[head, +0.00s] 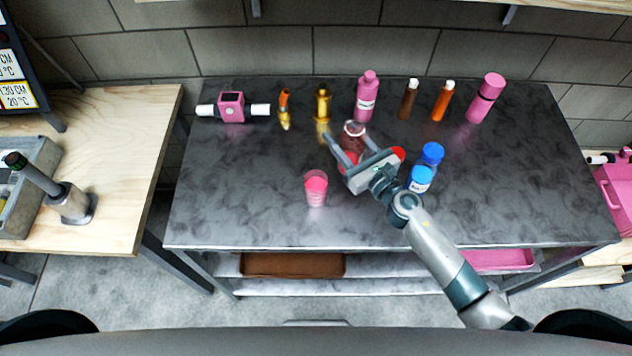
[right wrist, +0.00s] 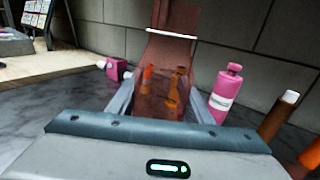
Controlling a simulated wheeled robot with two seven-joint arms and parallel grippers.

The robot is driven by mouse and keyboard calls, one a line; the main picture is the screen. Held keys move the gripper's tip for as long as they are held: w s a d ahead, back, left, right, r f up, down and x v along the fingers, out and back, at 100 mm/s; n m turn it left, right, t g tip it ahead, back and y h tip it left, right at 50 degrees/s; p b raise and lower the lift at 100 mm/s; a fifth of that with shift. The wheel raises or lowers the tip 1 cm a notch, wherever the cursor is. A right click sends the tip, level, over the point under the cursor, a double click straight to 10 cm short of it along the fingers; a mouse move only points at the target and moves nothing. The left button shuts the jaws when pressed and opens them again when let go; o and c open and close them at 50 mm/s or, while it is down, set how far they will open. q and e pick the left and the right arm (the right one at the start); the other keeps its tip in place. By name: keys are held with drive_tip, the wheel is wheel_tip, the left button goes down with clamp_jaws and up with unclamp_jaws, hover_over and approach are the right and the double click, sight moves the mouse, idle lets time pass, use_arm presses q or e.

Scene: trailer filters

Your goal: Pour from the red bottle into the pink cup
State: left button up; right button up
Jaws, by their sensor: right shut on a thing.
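The red bottle (head: 353,131) is a see-through, dark red vessel. My right gripper (head: 346,134) is shut on it, above the dark tabletop. In the right wrist view the bottle (right wrist: 158,75) stands between the two fingers, with a pale ring near its upper part; its lower end is hidden by the gripper body. The pink cup (head: 316,188) stands upright on the tabletop, to the left of and nearer than the gripper, apart from the bottle. My left gripper is not in view.
Along the back of the dark table (head: 240,185) stand a pink device (head: 231,106), small orange and gold bottles, a pink bottle (head: 367,97), brown and orange bottles and a pink cylinder (head: 485,97). The table's left front is clear.

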sight(342, 145)
wheel_tip(342, 145, down, 4)
drive_tip(key=b, duration=0.3)
drive_tip(key=shift+r+n, duration=0.1)
drive_tip(key=shift+n, duration=0.2)
drive_tip(key=shift+s+a+f+n+b, duration=0.1)
drive_tip(key=shift+f+n+b, duration=0.15)
drive_tip(key=shift+n+b, duration=1.05)
drive_tip(key=shift+w+d+f+n+b, duration=0.1)
drive_tip(key=shift+f+n+b, duration=0.25)
drive_tip(key=shift+n, duration=1.75)
drive_tip(key=shift+s+a+f+n+b, duration=0.15)
drive_tip(key=shift+n+b, duration=0.7)
drive_tip(key=shift+n, duration=0.85)
drive_tip(key=shift+r, duration=0.1)
drive_tip(key=shift+w+d+r+n+y, duration=0.1)
drive_tip(key=shift+d+r+n+y, duration=0.1)
drive_tip(key=shift+n, duration=0.3)
drive_tip(key=shift+w+d+r+n+y, duration=0.1)
drive_tip(key=shift+n+y, duration=0.1)
drive_tip(key=shift+n, duration=0.3)
drive_tip(key=shift+r+n+p, duration=0.65)
drive_tip(key=shift+r+n, duration=0.1)
drive_tip(key=shift+n, duration=0.15)
